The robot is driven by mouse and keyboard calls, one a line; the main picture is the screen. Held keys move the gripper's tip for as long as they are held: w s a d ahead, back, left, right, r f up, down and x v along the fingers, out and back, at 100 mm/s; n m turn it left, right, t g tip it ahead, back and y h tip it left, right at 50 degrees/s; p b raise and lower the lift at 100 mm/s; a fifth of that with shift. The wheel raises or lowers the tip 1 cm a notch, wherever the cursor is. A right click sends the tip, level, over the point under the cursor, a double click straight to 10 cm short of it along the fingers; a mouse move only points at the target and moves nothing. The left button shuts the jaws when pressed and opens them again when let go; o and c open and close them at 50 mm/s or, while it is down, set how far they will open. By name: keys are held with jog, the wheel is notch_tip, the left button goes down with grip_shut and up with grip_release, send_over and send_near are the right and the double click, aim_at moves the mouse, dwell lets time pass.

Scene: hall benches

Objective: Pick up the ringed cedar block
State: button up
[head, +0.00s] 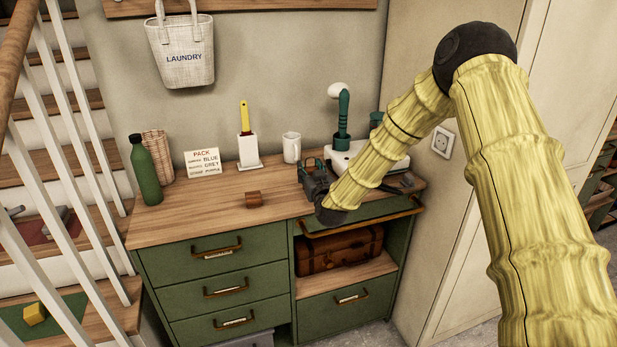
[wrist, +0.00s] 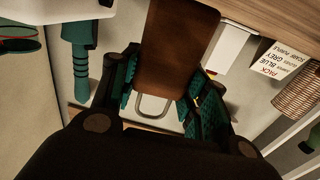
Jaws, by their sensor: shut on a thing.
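The ringed cedar block (wrist: 175,45) is a reddish-brown block with a pale metal ring (wrist: 153,106) at its lower end in the wrist view. It sits between the teal pads of my gripper (wrist: 160,95), which is shut on it. Another small brown block (head: 254,199) lies on the counter to the left of my gripper.
The counter (head: 190,218) tops green drawers. The front-left counter is clear.

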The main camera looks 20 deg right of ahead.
jog(key=shift+s+r, duration=0.15)
jog(key=shift+r, duration=0.7)
jog(key=s+a+b, duration=0.1)
jog(key=s+a, duration=0.1)
jog(key=s, duration=0.5)
jog(key=s+a+r+b, duration=0.1)
jog(key=s+a, duration=0.1)
jog(key=s, duration=0.6)
jog(key=shift+a+r+b, duration=0.25)
jog(key=shift+a+b, duration=0.05)
